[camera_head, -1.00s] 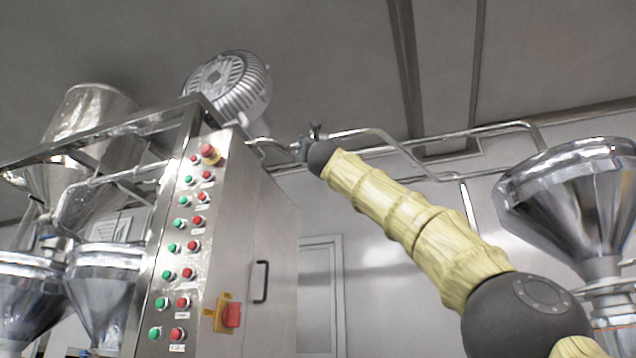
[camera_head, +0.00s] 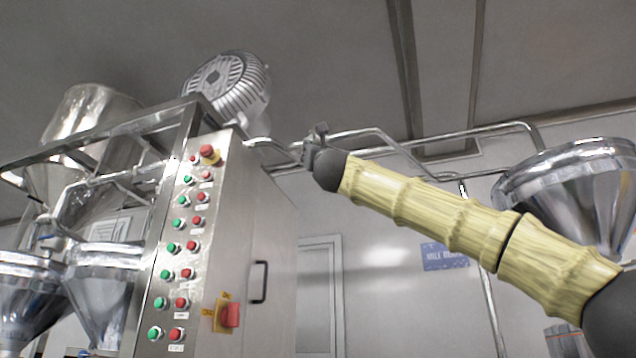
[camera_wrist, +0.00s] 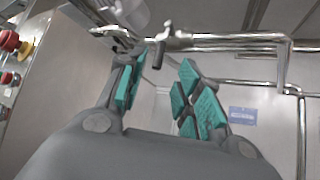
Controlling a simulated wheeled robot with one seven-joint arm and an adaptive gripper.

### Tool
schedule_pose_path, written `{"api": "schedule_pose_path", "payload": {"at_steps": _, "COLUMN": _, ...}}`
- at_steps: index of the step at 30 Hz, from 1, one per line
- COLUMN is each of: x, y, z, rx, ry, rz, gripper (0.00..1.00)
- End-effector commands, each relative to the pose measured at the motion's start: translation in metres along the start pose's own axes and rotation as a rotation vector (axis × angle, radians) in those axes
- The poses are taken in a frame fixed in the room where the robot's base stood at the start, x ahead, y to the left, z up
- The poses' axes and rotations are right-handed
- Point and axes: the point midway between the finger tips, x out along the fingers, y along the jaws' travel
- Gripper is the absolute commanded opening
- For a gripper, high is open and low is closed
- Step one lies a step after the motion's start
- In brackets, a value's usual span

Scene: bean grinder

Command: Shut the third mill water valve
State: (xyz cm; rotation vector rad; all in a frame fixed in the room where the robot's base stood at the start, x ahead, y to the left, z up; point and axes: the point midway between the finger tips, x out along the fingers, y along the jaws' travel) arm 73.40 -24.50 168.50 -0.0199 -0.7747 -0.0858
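In the wrist view my gripper (camera_wrist: 160,95) is open, with teal pads on both fingers. A metal valve (camera_wrist: 176,38) sits on a pipe beyond and above the fingers. Its short handle with a dark end (camera_wrist: 158,55) hangs down and appears in the gap between the fingers, nearer the left one. I cannot tell whether it touches a finger. In the head view my gripper (camera_head: 313,148) is small and dark at the ceiling-height pipes. The valve cannot be told apart from it there. Which number this valve is cannot be read.
A steel control cabinet (camera_head: 225,215) with green and red buttons stands left of the arm; it shows at the wrist view's left edge. Steel pipes (camera_head: 480,131) run along the wall. A steel hopper (camera_head: 590,180) is at the right, behind my arm. A blue sign (camera_head: 445,256) hangs on the wall.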

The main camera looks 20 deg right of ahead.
Motion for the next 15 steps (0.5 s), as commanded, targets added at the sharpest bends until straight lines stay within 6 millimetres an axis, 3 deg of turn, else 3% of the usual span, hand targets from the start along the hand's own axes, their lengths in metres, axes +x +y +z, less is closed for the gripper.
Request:
{"api": "schedule_pose_path", "payload": {"at_steps": 7, "x": -0.021, "y": 0.0, "z": 0.0, "rx": -0.001, "ry": 0.0, "rz": 0.001, "gripper": 0.35}}
{"api": "schedule_pose_path", "payload": {"at_steps": 15, "x": -0.027, "y": 0.0, "z": 0.0, "rx": 0.0, "ry": 0.0, "rz": -0.001, "gripper": 0.35}}
